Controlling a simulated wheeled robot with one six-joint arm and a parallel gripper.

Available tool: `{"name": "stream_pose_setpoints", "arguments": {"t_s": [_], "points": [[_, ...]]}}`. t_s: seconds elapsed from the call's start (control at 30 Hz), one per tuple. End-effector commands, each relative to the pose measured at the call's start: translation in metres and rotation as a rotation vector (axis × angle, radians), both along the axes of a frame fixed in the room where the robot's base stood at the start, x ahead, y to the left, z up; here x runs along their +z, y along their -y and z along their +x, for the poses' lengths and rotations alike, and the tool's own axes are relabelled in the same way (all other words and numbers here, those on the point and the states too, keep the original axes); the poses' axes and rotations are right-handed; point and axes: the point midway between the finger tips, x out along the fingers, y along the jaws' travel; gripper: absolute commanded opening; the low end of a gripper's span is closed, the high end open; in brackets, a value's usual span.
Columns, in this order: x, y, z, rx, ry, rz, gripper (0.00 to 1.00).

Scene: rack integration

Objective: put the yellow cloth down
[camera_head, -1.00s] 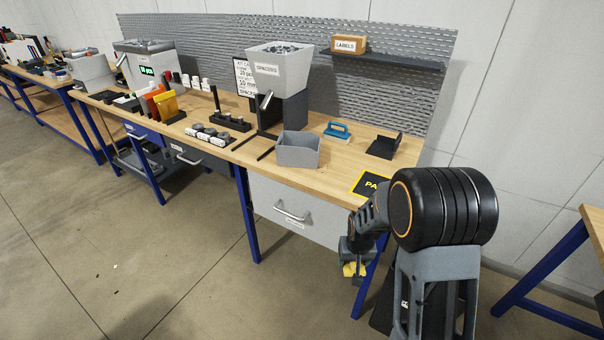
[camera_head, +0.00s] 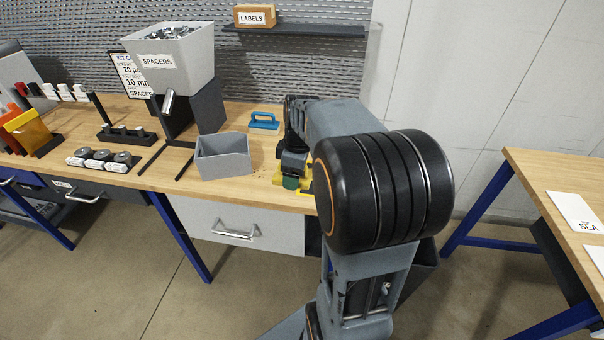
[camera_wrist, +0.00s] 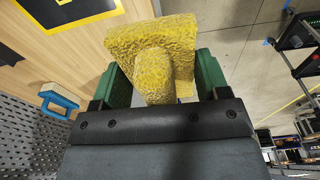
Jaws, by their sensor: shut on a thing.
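My gripper (camera_head: 291,182) is at the right end of the workbench, in front of the wall panel. In the wrist view its two green fingers (camera_wrist: 163,78) are shut on the yellow cloth (camera_wrist: 140,42), a rough, thick piece with a bulge between the fingers. In the head view only small yellow parts of the cloth (camera_head: 278,178) show beside the fingers. The cloth looks held over the bench's front edge area; whether it touches the wood cannot be told. My arm hides much of this bench end.
A grey open bin (camera_head: 224,166) stands left of my gripper. A blue-handled tool (camera_head: 264,121) lies behind it. A black mat with a yellow border (camera_wrist: 62,12) lies on the bench. The spacer hopper (camera_head: 170,60) stands further left. Another table (camera_head: 545,175) is at right.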

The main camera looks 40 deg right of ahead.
Motion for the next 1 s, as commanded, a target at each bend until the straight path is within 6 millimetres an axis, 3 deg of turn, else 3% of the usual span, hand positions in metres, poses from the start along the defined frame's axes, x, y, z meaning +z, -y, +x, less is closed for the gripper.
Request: {"name": "stream_pose_setpoints", "arguments": {"t_s": [0.37,0.5,0.7,1.0], "points": [[-0.032,0.062,0.049,0.043,-0.001,0.004,0.46],[-0.058,0.079,0.06,0.045,-0.003,0.004,0.46],[-0.08,0.095,0.071,0.043,0.002,0.001,0.46],[-0.092,0.104,0.075,0.041,0.001,0.002,0.46]]}}
